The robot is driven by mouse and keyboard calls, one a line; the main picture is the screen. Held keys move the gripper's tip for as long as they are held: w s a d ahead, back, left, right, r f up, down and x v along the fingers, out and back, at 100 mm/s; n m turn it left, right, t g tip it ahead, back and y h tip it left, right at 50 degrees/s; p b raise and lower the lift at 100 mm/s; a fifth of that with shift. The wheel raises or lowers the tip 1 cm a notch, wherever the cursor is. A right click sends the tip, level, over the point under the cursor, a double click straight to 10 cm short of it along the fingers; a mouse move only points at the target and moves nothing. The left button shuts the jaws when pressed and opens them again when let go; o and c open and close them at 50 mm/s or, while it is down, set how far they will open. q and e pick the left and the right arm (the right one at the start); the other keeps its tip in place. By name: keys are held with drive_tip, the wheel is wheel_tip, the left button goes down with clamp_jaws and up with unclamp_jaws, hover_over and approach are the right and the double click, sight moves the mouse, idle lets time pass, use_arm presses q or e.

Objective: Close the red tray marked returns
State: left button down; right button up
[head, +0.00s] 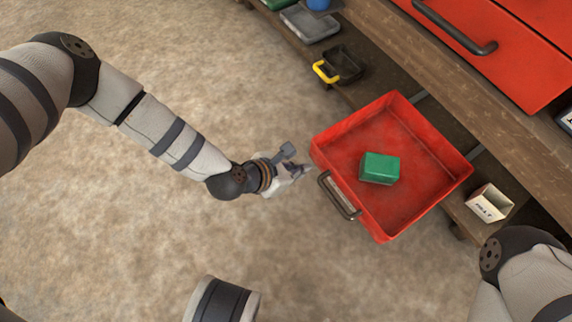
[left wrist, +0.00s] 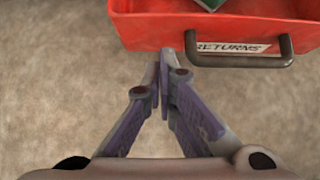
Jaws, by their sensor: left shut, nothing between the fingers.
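The red tray (head: 425,208) is pulled out from under the wooden bench, with its dark handle (head: 338,196) on the front facing my left arm. A green block (head: 379,168) lies inside it. In the left wrist view, the tray's front (left wrist: 150,32) carries a white label reading RETURNS (left wrist: 232,48), partly behind the handle (left wrist: 240,60). My left gripper (head: 308,167) is shut and empty, just in front of the tray near the handle's upper end. In the left wrist view its fingertips (left wrist: 163,56) are left of the handle. My right gripper is out of view.
The wooden bench (head: 455,72) runs along the upper right, with a closed red drawer (head: 510,60) above it. A dark container with a yellow handle (head: 342,65), a grey tray (head: 308,24) and a small labelled box (head: 490,204) are nearby. The floor (head: 150,250) is clear.

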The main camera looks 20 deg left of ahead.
sight(321, 161)
use_arm(q)
drive_tip(key=shift+w+d+r, duration=0.1)
drive_tip(key=shift+w+d, duration=0.35)
drive_tip(key=shift+w, duration=0.2)
drive_tip(key=shift+w+d+r, duration=0.1)
drive_tip(key=shift+w+d, duration=0.35)
drive_tip(key=shift+w, duration=0.15)
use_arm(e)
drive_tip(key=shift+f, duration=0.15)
